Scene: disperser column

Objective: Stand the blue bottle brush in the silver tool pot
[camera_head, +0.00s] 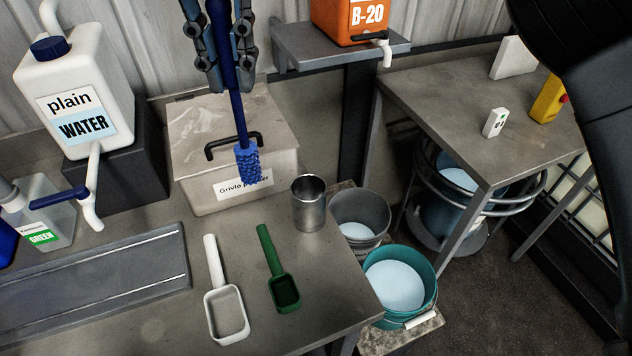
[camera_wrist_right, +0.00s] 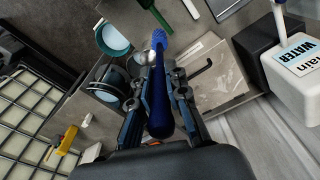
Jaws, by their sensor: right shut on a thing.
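The blue bottle brush (camera_head: 247,160) hangs bristles down in my right gripper (camera_head: 220,75), its handle between the two fingers. In the right wrist view the brush (camera_wrist_right: 159,45) points away from the right gripper (camera_wrist_right: 158,92), bristle end far. The silver tool pot (camera_head: 309,203) stands upright on the grey bench near its right edge. The bristles show up and to the left of the pot, apart from it, in front of the lidded box. My left gripper is not in view.
A lidded box (camera_head: 205,195) with a black handle stands left of the pot. A white scoop (camera_head: 243,314) and a green scoop (camera_head: 265,242) lie on the bench. A grey bucket (camera_head: 375,212) and a teal bucket (camera_head: 430,295) stand beyond the bench's right edge. A water canister (camera_head: 105,60) is at left.

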